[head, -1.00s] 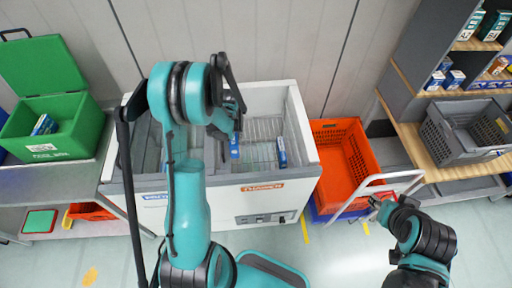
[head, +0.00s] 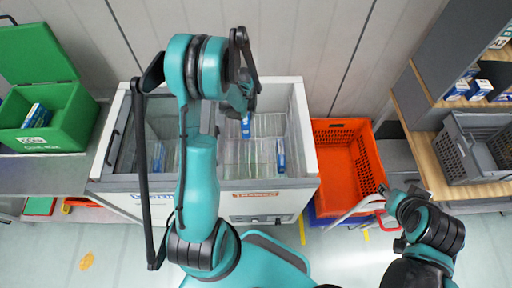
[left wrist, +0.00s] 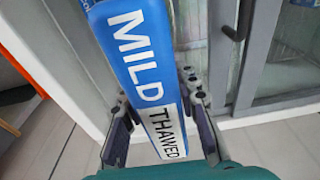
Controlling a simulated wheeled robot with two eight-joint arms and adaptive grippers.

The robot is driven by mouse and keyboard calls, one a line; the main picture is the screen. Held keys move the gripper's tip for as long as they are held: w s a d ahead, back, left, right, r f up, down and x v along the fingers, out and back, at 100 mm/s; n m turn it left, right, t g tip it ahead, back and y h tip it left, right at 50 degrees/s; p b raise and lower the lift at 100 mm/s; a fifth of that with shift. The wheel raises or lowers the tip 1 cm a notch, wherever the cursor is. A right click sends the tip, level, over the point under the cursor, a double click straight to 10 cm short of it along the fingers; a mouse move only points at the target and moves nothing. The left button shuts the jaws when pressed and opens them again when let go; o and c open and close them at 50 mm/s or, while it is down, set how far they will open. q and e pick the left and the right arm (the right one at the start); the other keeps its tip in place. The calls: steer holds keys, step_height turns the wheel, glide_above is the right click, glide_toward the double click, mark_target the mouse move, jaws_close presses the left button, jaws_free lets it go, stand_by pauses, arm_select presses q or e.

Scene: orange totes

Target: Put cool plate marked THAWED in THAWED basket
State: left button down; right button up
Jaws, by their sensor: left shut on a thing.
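My left gripper (head: 243,100) is shut on a blue and white cool plate (head: 246,126), over the right section of the white chest freezer (head: 303,130). The freezer's right front has an orange-red label (head: 257,194), too small to read.
Another blue-marked plate (head: 281,155) stands in the right section, and one (head: 158,157) in the left. An orange tote (head: 330,180) stands right of the freezer. A green box (head: 70,130) is at left, a grey crate (head: 465,165) at right.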

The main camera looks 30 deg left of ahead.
arm_select(q)
steer(key=shift+f, duration=0.4)
steer(key=shift+s+f+b, duration=0.15)
steer(key=shift+s+b, duration=0.15)
steer(key=shift+b, duration=0.25)
steer(key=shift+w+f+b, duration=0.1)
steer(key=shift+f+b, duration=0.55)
steer(key=shift+f, duration=0.1)
step_height(320, 180, down, 19)
steer(key=b, duration=1.9)
steer(key=w+a+f+b, duration=0.2)
steer(key=w+a+f, duration=0.1)
steer(key=w+a, duration=0.1)
steer(key=w+a+f+b, duration=0.2)
steer(key=w+a+f, duration=0.2)
steer(key=shift+w+a+f, duration=0.1)
steer(key=shift+w, duration=0.05)
step_height(320, 180, down, 4)
steer(key=shift+f+b, duration=0.1)
steer(key=shift+b, duration=1.15)
steer(key=shift+r, duration=0.2)
arm_select(e)
step_height(320, 180, down, 28)
steer(key=shift+s, duration=0.3)
